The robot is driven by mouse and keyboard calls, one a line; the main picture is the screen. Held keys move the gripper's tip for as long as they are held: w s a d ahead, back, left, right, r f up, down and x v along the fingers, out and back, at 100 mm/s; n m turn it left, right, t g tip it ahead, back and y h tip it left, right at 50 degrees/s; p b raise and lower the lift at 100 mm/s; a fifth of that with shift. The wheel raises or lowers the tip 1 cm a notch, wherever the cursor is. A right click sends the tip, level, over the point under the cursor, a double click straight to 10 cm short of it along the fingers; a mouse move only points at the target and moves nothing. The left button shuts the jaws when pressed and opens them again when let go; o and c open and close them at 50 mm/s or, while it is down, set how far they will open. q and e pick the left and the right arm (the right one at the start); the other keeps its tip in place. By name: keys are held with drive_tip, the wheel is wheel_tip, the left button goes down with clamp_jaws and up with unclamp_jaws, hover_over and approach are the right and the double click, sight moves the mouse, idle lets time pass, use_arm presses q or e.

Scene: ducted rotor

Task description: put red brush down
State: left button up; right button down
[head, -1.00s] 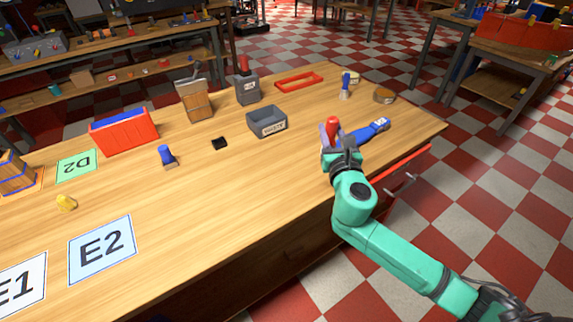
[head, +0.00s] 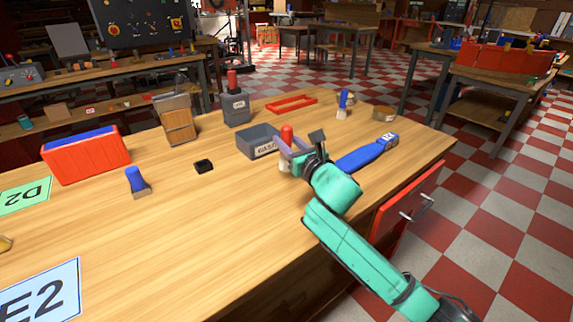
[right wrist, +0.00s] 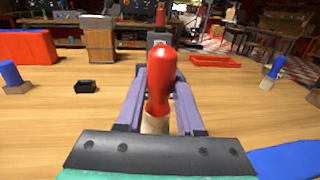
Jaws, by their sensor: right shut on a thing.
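The red brush (head: 287,133) has a rounded red handle and a pale lower part. My right gripper (head: 286,150) is shut on it, over the table beside the grey bin. In the right wrist view the red handle (right wrist: 160,80) stands roughly upright between the two purple-grey fingers (right wrist: 155,105), with the pale part below it. The gripper's body hides the brush's lower end, so I cannot tell whether it touches the table. My left gripper is not in view.
A labelled grey bin (head: 256,141) is close behind the brush. A long blue tool (head: 368,152) lies to the right. A grey holder with a red top (head: 235,107), a red frame (head: 291,104) and a blue-handled brush (head: 343,103) stand farther back.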

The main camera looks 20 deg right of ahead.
wheel_tip(320, 180, down, 4)
drive_tip(key=shift+f+b, duration=0.25)
drive_tip(key=shift+b, duration=0.3)
drive_tip(key=shift+f, duration=0.15)
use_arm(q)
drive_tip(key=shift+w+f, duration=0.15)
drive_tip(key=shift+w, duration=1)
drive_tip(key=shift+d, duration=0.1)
use_arm(e)
drive_tip(key=shift+f, duration=0.15)
drive_tip(key=c, duration=0.5)
unclamp_jaws()
drive_tip(key=shift+c, duration=0.2)
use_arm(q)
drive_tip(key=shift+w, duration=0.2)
